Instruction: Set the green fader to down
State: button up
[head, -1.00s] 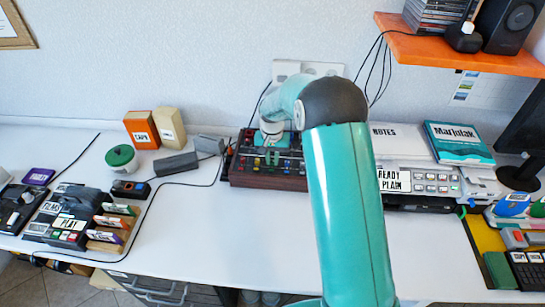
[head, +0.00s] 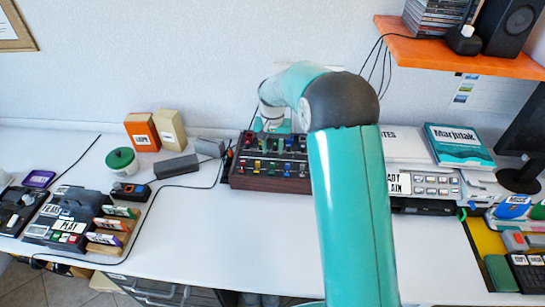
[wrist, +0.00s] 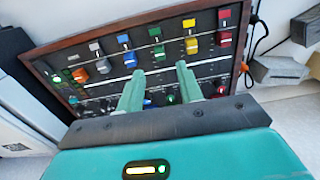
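The dark mixer panel (head: 240,178) with a wooden frame stands on the desk by the wall. It carries a row of coloured faders. In the wrist view the green fader (wrist: 158,51) lies between a blue fader (wrist: 130,60) and a yellow fader (wrist: 191,46), just beyond my fingertips. My gripper (wrist: 160,71) is open and empty, its two fingers apart over the panel, one to each side of the green fader's line. No contact with the fader is visible. In the head view my gripper is at the mixer's back side, partly hidden by my arm.
Grey blocks (head: 176,165) and cables lie left of the mixer. A white device (head: 430,182) stands to its right. The desk front is clear.

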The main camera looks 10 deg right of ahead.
notch_tip(320, 180, up, 7)
dwell(0.3)
jog(key=shift+r, duration=0.15)
jog(key=s+r+n+t, duration=0.2)
jog(key=s+r+t, duration=0.1)
jog(key=s+r, duration=1.2)
jog(key=s+f+n+t, duration=0.1)
jog(key=s+t, duration=0.1)
jog(key=s, duration=1.8)
jog(key=shift+d+f+n+t, duration=0.15)
jog(key=shift+f+n+t, duration=0.15)
jog(key=shift+s, duration=0.1)
dwell(1.4)
